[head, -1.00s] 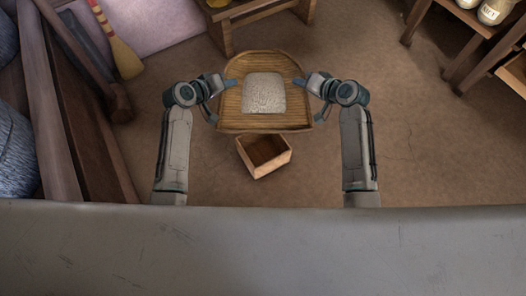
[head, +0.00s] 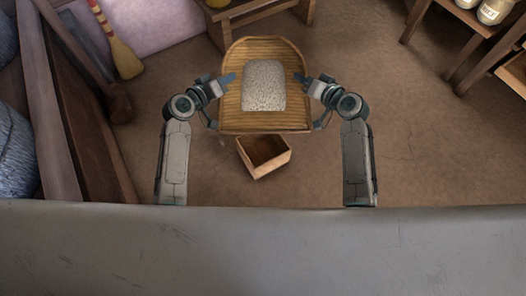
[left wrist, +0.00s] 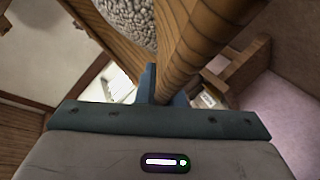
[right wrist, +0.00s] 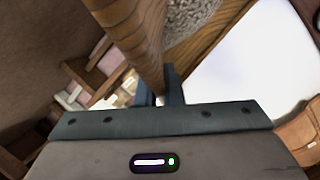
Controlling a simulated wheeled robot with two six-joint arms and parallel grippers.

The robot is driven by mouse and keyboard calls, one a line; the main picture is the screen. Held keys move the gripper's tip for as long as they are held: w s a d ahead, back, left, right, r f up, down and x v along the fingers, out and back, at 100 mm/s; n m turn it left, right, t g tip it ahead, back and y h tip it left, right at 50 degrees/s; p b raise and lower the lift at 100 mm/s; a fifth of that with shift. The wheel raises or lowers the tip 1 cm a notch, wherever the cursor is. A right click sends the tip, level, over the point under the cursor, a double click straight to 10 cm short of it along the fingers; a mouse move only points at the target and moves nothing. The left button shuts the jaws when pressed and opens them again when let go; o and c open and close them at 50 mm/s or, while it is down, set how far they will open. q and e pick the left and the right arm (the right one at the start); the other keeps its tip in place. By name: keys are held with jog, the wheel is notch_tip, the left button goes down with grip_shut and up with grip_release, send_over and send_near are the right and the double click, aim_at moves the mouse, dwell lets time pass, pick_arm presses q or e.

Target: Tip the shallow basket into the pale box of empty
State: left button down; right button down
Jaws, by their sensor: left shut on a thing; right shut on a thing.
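The shallow basket (head: 236,118) is a wooden, D-shaped scoop holding a pale heap of grain (head: 264,86). My left gripper (head: 229,79) is shut on its left rim, and my right gripper (head: 303,79) is shut on its right rim. The rim shows between the fingers in the left wrist view (left wrist: 185,60) and in the right wrist view (right wrist: 138,45). The basket is held up off the floor. The pale box (head: 268,168) is open-topped, looks empty inside and stands on the floor below the basket's near edge, which hides its far side a little.
A wooden bench (head: 246,17) stands beyond the basket. A broom (head: 122,57) and dark timbers (head: 85,120) are at the left. Shelves with jars (head: 494,11) are at the right. The brown floor around the box is clear.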

pick_arm(q)
jog(key=shift+d+r, duration=0.1)
jog(key=shift+r, duration=0.05)
pick_arm(e)
jog(key=shift+s+r, duration=0.1)
pick_arm(q)
jog(key=shift+s+r+m+t+h, duration=0.4)
jog(key=shift+r+m+t, duration=0.1)
jog(key=shift+r+t, duration=0.2)
pick_arm(e)
jog(key=shift+s+r+n+t+y, duration=0.35)
jog(key=shift+r+n+t, duration=0.15)
jog(key=shift+r+t, duration=0.2)
